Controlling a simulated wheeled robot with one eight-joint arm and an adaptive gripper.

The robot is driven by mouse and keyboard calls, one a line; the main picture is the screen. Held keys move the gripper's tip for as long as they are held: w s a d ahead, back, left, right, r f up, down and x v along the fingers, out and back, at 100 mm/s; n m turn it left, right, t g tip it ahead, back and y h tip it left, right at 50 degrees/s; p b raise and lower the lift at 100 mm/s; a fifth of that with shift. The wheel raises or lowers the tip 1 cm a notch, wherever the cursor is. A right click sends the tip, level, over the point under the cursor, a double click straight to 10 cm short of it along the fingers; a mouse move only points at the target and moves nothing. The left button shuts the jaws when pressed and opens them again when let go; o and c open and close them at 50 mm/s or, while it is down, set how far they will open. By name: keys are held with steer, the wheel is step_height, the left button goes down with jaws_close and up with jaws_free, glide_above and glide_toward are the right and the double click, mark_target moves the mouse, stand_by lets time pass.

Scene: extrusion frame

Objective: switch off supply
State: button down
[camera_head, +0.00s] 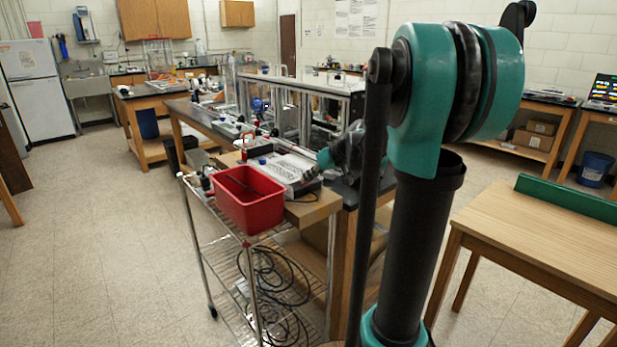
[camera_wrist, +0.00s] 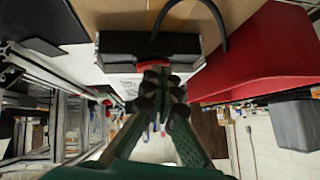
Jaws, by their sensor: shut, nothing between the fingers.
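A dark box with a pale label, apparently the supply (camera_wrist: 116,44), lies just ahead of my fingertips in the wrist view, with a black cable looping from its right side. A red part, perhaps its switch (camera_wrist: 150,65), shows right at my fingertips and is partly hidden by them. My gripper (camera_wrist: 158,72) is shut and empty, close against the box's near face; I cannot tell whether it touches. In the head view my gripper (camera_head: 312,174) is at the near end of a flat pale and dark unit (camera_head: 285,165) on the bench.
A red bin (camera_head: 248,205) stands on a wire cart (camera_head: 200,250) beside the unit; it is close on the right in the wrist view (camera_wrist: 250,60). A metal extrusion frame (camera_head: 300,85) stands behind. Open floor lies to the left.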

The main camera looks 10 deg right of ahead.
steer(key=shift+w+d, duration=0.1)
steer(key=shift+d, duration=0.05)
steer(key=shift+w+d, duration=0.3)
steer(key=shift+d, duration=0.25)
